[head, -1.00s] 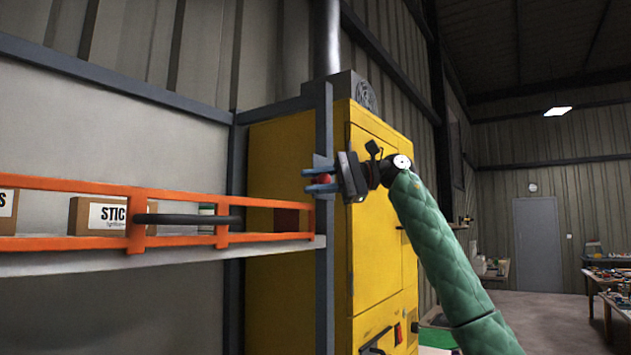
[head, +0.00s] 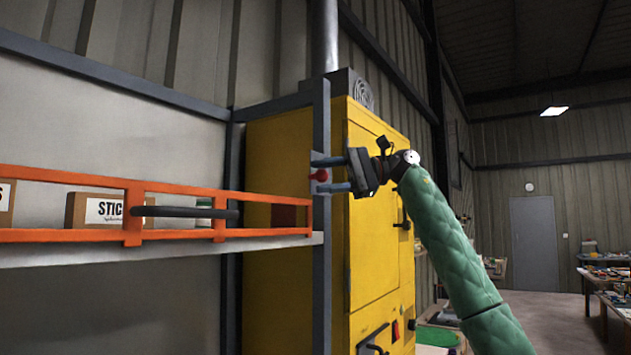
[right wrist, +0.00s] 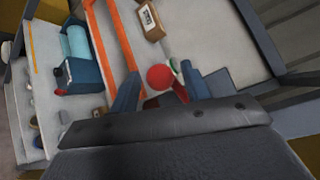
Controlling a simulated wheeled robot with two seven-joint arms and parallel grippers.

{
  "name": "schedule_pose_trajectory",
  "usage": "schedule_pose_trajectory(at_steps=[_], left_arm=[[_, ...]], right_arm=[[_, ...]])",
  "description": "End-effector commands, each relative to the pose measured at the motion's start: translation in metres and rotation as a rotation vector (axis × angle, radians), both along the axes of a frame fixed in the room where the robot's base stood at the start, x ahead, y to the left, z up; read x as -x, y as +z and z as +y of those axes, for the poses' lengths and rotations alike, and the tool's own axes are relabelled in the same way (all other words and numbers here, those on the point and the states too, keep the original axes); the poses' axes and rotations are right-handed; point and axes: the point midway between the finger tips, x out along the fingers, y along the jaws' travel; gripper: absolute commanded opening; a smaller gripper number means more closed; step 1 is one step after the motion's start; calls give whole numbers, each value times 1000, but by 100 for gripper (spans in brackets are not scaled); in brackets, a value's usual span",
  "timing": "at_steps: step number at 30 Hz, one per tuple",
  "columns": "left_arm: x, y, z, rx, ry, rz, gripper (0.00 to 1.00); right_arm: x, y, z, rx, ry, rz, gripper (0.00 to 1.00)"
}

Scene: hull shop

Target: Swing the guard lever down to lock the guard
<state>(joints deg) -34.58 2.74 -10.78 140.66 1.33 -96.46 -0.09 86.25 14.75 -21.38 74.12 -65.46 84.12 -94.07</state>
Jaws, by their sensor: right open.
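The orange guard (head: 132,215) runs across the front of the shelf, with a dark bar handle (head: 185,211) on it. The guard lever shows as a red ball knob (head: 321,175) by the grey post at the guard's right end. My right gripper (head: 318,174) is open, one blue finger above the knob and one below. In the right wrist view the red knob (right wrist: 160,77) lies between the spread fingers, with a gap on each side. The lever arm is mostly hidden, so I cannot tell its angle. My left gripper is not in view.
A grey post (head: 322,270) stands just beyond the right gripper. A tall yellow cabinet (head: 376,240) is close behind it. Cardboard boxes (head: 84,209) sit on the shelf (head: 130,254) behind the guard. Worktables stand far off at the right.

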Motion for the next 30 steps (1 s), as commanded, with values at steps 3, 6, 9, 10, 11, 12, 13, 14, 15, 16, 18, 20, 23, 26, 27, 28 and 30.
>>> schedule_pose_trajectory(at_steps=[3, 6, 9, 10, 11, 12, 13, 14, 15, 16, 18, 20, 23, 26, 27, 28, 30], left_arm=[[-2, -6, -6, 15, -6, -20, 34], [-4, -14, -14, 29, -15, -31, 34], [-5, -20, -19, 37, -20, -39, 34], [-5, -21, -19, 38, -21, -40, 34], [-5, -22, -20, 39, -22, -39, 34], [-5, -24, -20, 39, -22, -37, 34], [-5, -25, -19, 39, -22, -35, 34], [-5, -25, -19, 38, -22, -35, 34], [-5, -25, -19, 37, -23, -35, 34], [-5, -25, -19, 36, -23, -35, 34], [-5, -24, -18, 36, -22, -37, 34], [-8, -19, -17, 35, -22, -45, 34], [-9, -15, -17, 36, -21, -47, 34], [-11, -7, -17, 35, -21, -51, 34], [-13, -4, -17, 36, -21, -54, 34], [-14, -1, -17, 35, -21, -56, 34], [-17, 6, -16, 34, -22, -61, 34]], right_arm=[[-3, 1, -20, 1, -2, 0, 47], [-5, 2, -34, 0, -2, 2, 47], [-6, 4, -43, 0, -1, 1, 47], [-6, 5, -45, 1, -1, 1, 47], [-6, 5, -46, 1, -1, 0, 47], [-6, 5, -47, 1, 0, 0, 47], [-6, 6, -47, 1, 0, 0, 47], [-6, 6, -47, 1, 0, 0, 47], [-6, 6, -47, 1, 0, 0, 47], [-6, 6, -47, 1, 0, 0, 47], [-6, 6, -47, 1, 0, 0, 45], [-5, 8, -47, 1, 1, -2, 34], [2, 25, -47, 0, 0, -19, 14], [21, 63, -48, 0, -1, -63, 0], [32, 83, -49, 0, -3, -87, 0], [41, 98, -49, 2, -4, -105, 0], [62, 131, -45, 19, -9, -148, 0]])
